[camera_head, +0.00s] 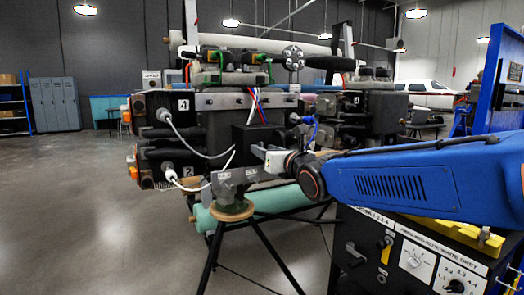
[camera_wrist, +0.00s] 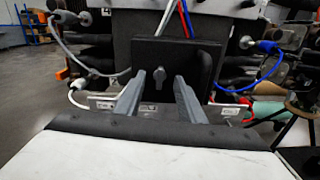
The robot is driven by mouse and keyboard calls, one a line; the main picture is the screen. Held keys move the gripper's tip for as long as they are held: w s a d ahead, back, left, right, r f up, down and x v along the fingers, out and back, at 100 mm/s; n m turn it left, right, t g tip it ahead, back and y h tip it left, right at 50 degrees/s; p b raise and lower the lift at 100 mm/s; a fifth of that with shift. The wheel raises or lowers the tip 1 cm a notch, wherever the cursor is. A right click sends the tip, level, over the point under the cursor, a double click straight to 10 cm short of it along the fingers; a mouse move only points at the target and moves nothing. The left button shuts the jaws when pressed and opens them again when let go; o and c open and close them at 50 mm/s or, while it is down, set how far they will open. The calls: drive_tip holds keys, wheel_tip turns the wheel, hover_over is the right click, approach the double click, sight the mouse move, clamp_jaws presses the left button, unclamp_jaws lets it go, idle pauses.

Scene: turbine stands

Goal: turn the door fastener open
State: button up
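The door fastener (camera_wrist: 157,77) shows in the wrist view as a small grey piece with a rounded top and a narrow lower part. It is on the front of a black box door (camera_wrist: 170,56). My gripper (camera_wrist: 160,78) is open, with one grey finger on each side of the fastener. I cannot tell whether either fingertip touches it. In the head view my gripper (camera_head: 257,151) points left at the front of the black box (camera_head: 246,136), and the fastener cannot be made out there.
A white cable (camera_head: 193,146) loops beside the box, with red and blue wires (camera_head: 258,105) above it. A blue cable (camera_wrist: 258,72) hangs to the right. Below are a green cylinder (camera_head: 277,197) and a control panel (camera_head: 400,255). Open floor lies left.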

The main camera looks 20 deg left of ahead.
drive_tip(key=shift+v, duration=2)
drive_tip(key=shift+d, duration=0.1)
drive_tip(key=s+d+f+m+h, duration=0.1)
drive_tip(key=d+f+m+h, duration=0.3)
drive_tip(key=d+m, duration=0.6)
drive_tip(key=s+d+f+m+g+h, duration=0.1)
drive_tip(key=s+d+f+m+h, duration=0.3)
drive_tip(key=d, duration=1)
drive_tip(key=w+d+f+m+h, duration=0.1)
drive_tip(key=d+f+m+h, duration=0.1)
drive_tip(key=d+f+m, duration=0.65)
drive_tip(key=s+d+f+m+g+h, duration=0.1)
drive_tip(key=s+d+f+m+g, duration=0.2)
drive_tip(key=s+d+f+m, duration=0.4)
drive_tip(key=s+d+f+m+g+h, duration=0.2)
drive_tip(key=s+d+f+m, duration=0.5)
drive_tip(key=s+d+m, duration=0.7)
drive_tip(key=s+m+g, duration=0.1)
drive_tip(key=s, duration=0.2)
drive_tip(key=shift+s+h, duration=0.3)
drive_tip(key=shift+s, duration=0.05)
drive_tip(key=shift+d, duration=0.15)
